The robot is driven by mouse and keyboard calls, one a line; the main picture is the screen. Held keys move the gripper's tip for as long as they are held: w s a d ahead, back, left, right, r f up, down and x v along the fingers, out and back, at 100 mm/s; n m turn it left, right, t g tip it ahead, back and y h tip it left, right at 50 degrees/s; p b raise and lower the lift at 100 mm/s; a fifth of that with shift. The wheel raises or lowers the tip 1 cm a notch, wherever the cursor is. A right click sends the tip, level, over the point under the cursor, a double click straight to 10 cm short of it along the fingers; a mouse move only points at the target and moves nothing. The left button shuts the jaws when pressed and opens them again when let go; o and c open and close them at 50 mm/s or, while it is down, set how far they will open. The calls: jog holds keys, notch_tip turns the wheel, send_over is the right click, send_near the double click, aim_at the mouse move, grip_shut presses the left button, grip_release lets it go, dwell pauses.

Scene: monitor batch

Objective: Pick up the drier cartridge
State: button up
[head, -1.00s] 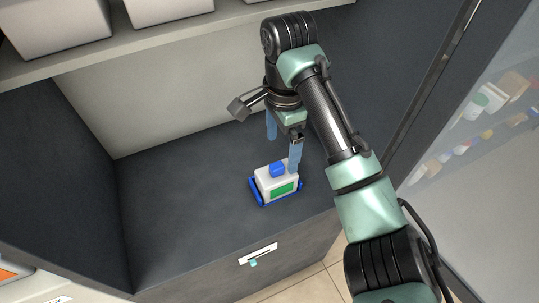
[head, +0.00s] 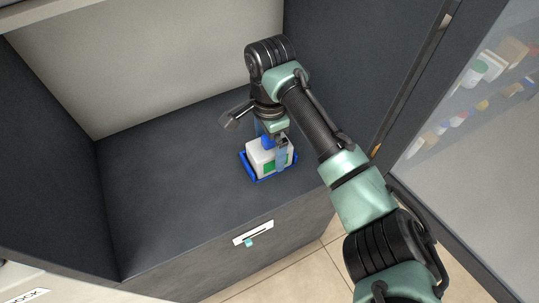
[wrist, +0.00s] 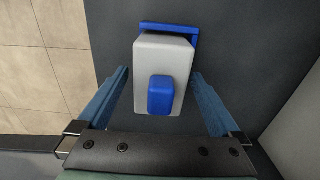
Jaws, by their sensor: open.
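The drier cartridge (head: 257,159) is a white box with a blue cap on top and a green patch on its front. It sits upright in a blue tray (head: 248,174) on the dark cabinet floor. In the wrist view the cartridge (wrist: 178,53) is seen from above, with its blue cap (wrist: 161,95) and a bar of the blue tray (wrist: 170,28) at its far end. My gripper (wrist: 160,82) is open, with one blue finger on each side of the cartridge. Small gaps show between the fingers and the box. In the head view my gripper (head: 270,149) partly hides the cartridge.
A white label plate (head: 253,233) with a teal tab is on the cabinet front below. Dark side walls stand left and right. A glass door (head: 460,150) with small items behind it is at right. The cabinet floor left of the cartridge is clear.

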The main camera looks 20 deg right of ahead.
jog(key=shift+f, duration=0.5)
